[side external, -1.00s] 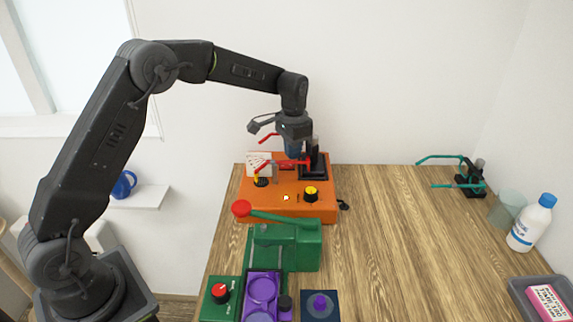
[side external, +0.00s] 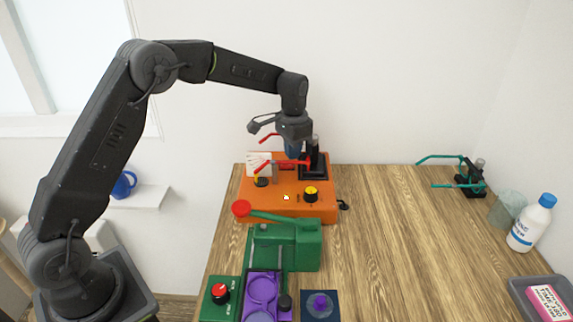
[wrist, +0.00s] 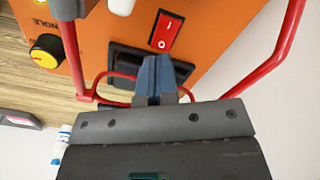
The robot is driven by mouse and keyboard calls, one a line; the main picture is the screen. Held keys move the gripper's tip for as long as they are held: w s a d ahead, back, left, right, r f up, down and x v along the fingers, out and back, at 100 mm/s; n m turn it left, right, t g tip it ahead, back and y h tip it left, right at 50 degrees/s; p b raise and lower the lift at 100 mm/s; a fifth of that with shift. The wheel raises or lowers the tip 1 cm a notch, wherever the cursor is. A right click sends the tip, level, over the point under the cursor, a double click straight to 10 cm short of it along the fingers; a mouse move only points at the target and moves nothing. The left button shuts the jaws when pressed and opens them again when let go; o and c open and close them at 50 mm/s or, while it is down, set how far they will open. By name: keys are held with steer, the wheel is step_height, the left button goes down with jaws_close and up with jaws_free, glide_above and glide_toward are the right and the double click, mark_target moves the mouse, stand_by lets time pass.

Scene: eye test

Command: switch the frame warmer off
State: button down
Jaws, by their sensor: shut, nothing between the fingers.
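The orange box (side external: 262,208), which seems to be the frame warmer, stands at the back left of the table. Its red rocker switch (wrist: 166,31), marked I and O, shows in the wrist view; I cannot tell which end is pressed. The switch also shows small in the side view (side external: 286,167). My gripper (wrist: 157,68) is shut and empty, its blue fingertips just below the O end of the switch in the wrist picture. In the side view my gripper (side external: 293,154) is low over the box's back part; contact cannot be told.
A black stand (side external: 314,163) with red arms (wrist: 284,55) is close beside my gripper, the arms on both sides of it. A yellow knob (side external: 311,192) is on the box front. A green machine (side external: 290,245) with a red-ended lever stands in front. The table's middle right is clear.

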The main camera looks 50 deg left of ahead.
steer(key=shift+f, duration=0.4)
steer(key=shift+r, duration=0.15)
steer(key=shift+r, duration=3.45)
